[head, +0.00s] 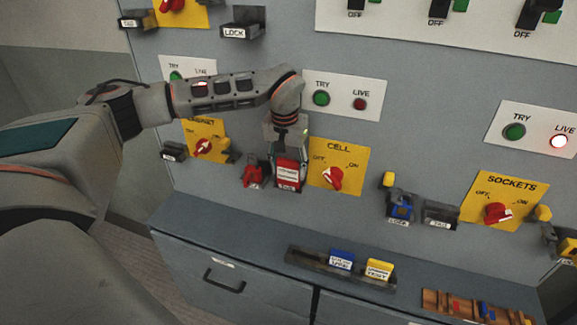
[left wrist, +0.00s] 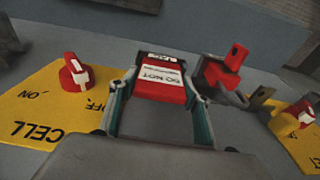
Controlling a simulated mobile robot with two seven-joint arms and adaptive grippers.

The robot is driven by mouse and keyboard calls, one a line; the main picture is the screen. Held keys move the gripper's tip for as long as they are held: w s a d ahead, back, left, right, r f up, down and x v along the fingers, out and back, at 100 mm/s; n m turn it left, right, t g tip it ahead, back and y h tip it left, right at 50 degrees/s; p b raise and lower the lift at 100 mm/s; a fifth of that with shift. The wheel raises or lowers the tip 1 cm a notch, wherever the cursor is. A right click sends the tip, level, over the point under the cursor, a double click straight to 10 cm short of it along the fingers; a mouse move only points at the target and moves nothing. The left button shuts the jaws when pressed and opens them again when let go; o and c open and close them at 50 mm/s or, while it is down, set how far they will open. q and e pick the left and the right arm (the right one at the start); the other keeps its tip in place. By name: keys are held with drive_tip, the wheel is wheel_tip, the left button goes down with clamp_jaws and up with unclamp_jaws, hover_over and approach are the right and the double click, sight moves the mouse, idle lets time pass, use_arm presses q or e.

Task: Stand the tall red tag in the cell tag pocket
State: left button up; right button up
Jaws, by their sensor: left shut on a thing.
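The tall red tag (head: 287,170) is upright, with white printed panels on its face. My left gripper (head: 289,160) is shut on it from above. In the left wrist view the tag (left wrist: 160,92) sits between both fingers (left wrist: 161,84), its "DO NOT" text upside down. The tag's lower end is at the cell tag pocket (head: 289,188), whose white TAG label shows just below the red. Most of the pocket is hidden, so I cannot tell how deep the tag sits. My right gripper is not in view.
A red padlock (head: 253,174) sits close left of the tag. The yellow CELL plate with its red knob (head: 333,178) is close right. A blue padlock (head: 401,206) hangs farther right. Below, a ledge holds a rack (head: 310,262) with a blue tag (head: 342,259) and a yellow tag (head: 379,269).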

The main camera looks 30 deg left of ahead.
use_arm(q)
drive_tip(key=shift+f, duration=0.15)
drive_tip(key=o, duration=0.9)
